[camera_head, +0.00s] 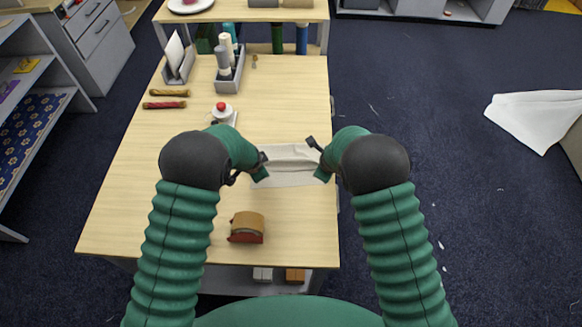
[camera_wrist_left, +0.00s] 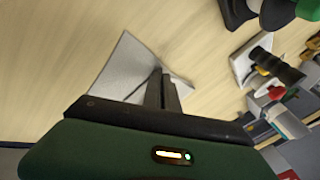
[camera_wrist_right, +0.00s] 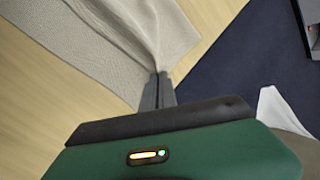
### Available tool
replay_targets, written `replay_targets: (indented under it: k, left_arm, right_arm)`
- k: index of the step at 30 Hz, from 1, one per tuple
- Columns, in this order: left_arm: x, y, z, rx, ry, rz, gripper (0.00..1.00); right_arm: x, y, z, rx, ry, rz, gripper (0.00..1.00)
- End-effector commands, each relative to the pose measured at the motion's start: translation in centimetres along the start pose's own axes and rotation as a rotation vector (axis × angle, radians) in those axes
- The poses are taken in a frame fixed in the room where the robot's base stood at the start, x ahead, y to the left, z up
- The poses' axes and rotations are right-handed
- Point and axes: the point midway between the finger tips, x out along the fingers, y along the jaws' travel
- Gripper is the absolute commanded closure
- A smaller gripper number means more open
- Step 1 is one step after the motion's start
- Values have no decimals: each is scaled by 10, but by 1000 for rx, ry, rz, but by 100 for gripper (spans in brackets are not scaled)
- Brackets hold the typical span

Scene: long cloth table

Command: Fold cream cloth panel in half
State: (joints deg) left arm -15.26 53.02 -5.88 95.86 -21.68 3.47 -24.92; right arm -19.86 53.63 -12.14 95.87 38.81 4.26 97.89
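The cream cloth panel (camera_head: 287,162) lies on the wooden table between my two grippers in the head view. My left gripper (camera_head: 262,168) is at its left edge; in the left wrist view its fingers (camera_wrist_left: 168,85) are together on a pinched corner of the cloth (camera_wrist_left: 135,65). My right gripper (camera_head: 318,158) is at its right edge; in the right wrist view its fingers (camera_wrist_right: 158,85) are together on the gathered cloth edge (camera_wrist_right: 120,40). A crease runs across the cloth. Whether the gripped edges are lifted off the table is hard to tell.
On the table (camera_head: 130,200) stand a brown and red block-like object (camera_head: 247,226) in front, a white item with a red top (camera_head: 223,112), two rolls (camera_head: 165,104) and a grey holder with bottles (camera_head: 228,75).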

Motion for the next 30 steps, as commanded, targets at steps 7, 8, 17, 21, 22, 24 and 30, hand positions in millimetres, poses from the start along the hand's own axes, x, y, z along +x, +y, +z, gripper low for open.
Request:
replay_targets:
  k: [7, 8, 17, 21, 22, 24, 30]
  left_arm:
    - [-1, -3, 6, -5, -9, -5, 96]
    - [-1, -3, 6, -5, -8, -5, 92]
    - [0, 0, 4, -3, -6, -1, 60]
    - [1, 1, 3, -2, -6, 1, 60]
    - [1, 1, 3, -2, -6, 2, 60]
    - [-6, 0, 2, -2, -6, 2, 60]
    - [-46, -1, 1, -2, -3, -1, 60]
  right_arm:
    - [-1, -3, -4, 4, 3, -10, 97]
    - [-1, -3, -4, 4, 3, -10, 93]
    - [0, 0, -2, 2, 1, -3, 60]
    - [1, 1, -1, 1, 1, 0, 60]
    - [0, 1, -1, 1, 1, 1, 60]
    - [-6, 1, 0, 0, 1, 1, 60]
    - [-46, 0, 1, 0, -2, -2, 60]
